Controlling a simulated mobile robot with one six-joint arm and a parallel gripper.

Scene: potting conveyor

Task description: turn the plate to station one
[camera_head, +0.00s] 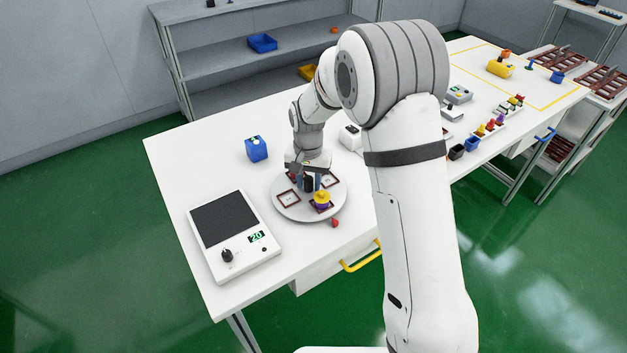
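The round grey plate (296,212) lies on the white table in the middle of the view. It bears brown square frames, one at its left (288,199) and one at its right (329,180). My gripper (306,183) points down over the middle of the plate, at a dark upright part there. My wrist hides the plate's far side. The fingers are too small and dark to tell whether they are open or shut, or touching that part.
A small red piece (335,222) lies by the plate's front edge. A white device with a dark panel (224,219) and knob stands left of it. A blue box (256,149) stands behind left. My arm hides part of the table right of the plate.

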